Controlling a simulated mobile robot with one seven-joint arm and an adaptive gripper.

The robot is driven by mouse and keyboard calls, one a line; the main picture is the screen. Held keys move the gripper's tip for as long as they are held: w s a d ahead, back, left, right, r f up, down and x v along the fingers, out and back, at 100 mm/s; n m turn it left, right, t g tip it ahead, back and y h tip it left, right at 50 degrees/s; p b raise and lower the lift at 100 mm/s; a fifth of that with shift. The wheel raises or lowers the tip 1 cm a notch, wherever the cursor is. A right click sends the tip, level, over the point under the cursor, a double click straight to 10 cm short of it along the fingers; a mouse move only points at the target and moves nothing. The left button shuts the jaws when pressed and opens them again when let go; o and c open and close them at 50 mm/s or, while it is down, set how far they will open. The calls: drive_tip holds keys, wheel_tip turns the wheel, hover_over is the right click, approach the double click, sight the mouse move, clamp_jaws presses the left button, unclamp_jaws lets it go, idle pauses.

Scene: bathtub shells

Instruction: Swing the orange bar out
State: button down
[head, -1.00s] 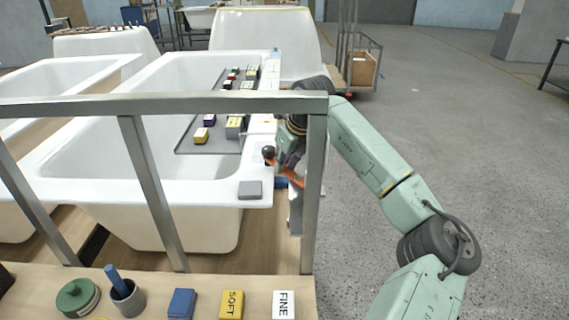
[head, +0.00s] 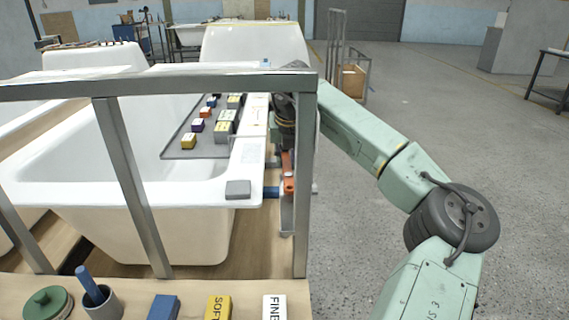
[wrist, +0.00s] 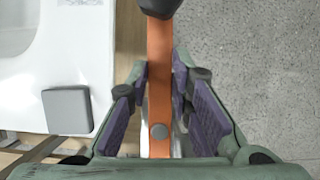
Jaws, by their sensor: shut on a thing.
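The orange bar (wrist: 159,60) runs up the middle of the wrist view, with a dark knob (wrist: 160,6) at its far end. My gripper (wrist: 160,85) has its purple-grey pads on both sides of the bar, shut on it. The bar lies to the right of the white tub (wrist: 35,90), over the gap and floor beside the rim. In the head view a short part of the orange bar (head: 289,180) shows beside the tub's right edge, near a blue piece (head: 271,192). The steel post and my arm hide most of the gripper there.
A steel rail frame (head: 130,180) stands in front of the tub. A grey block (head: 238,189) sits on the rim corner. A grey tray (head: 175,153) with several small blocks lies across the tub. Open concrete floor (head: 430,120) is on the right.

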sight(288, 164)
drive_tip(key=shift+d+m, duration=0.15)
drive_tip(key=shift+m, duration=0.15)
drive_tip(key=c, duration=1.4)
unclamp_jaws()
drive_tip(key=shift+c, duration=0.2)
drive_tip(key=shift+r, duration=0.1)
wheel_tip(288, 164, up, 10)
drive_tip(key=shift+s, duration=0.1)
